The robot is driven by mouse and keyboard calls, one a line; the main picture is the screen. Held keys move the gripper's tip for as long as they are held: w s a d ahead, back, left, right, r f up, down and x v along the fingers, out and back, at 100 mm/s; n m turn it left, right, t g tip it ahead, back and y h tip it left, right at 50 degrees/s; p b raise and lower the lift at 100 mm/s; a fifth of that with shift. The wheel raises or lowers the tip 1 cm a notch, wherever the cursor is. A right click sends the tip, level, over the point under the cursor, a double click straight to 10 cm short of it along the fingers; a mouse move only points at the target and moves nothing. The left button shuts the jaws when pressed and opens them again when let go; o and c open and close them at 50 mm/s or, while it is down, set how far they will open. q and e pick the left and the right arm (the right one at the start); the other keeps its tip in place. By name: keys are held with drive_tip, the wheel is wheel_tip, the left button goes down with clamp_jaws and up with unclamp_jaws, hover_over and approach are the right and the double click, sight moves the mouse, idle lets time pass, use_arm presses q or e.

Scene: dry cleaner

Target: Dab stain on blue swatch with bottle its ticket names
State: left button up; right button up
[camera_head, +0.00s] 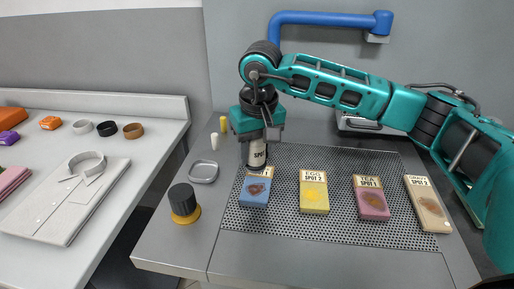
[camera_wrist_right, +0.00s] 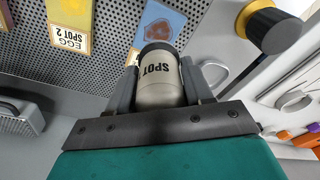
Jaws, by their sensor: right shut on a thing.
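My right gripper (camera_head: 257,132) is shut on a cream bottle with a dark end and the word SPOT (camera_head: 257,155). In the right wrist view the bottle (camera_wrist_right: 158,88) sits between the two fingers; no number shows on it. The bottle hangs upright at the back end of the blue swatch (camera_head: 255,193), partly covering its ticket. I cannot tell whether it touches. The swatch has a dark reddish stain (camera_head: 257,188) in its middle; it also shows in the right wrist view (camera_wrist_right: 160,25). Its ticket (camera_wrist_right: 131,58) cannot be read. My left gripper is not in view.
A black and yellow knob-like object (camera_head: 184,204) and a grey dish (camera_head: 204,171) stand left. The front ledge is clear.

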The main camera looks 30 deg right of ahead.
sight(255, 170)
wheel_tip(255, 170, down, 5)
drive_tip(key=b, duration=0.2)
drive_tip(key=shift+b, duration=0.3)
drive_tip(key=shift+f, duration=0.35)
idle(0.4)
drive_tip(key=shift+f+b, duration=0.45)
drive_tip(key=shift+b, duration=0.1)
idle(0.5)
drive_tip(key=shift+s+f, duration=0.1)
drive_tip(key=shift+f, duration=0.05)
idle(1.0)
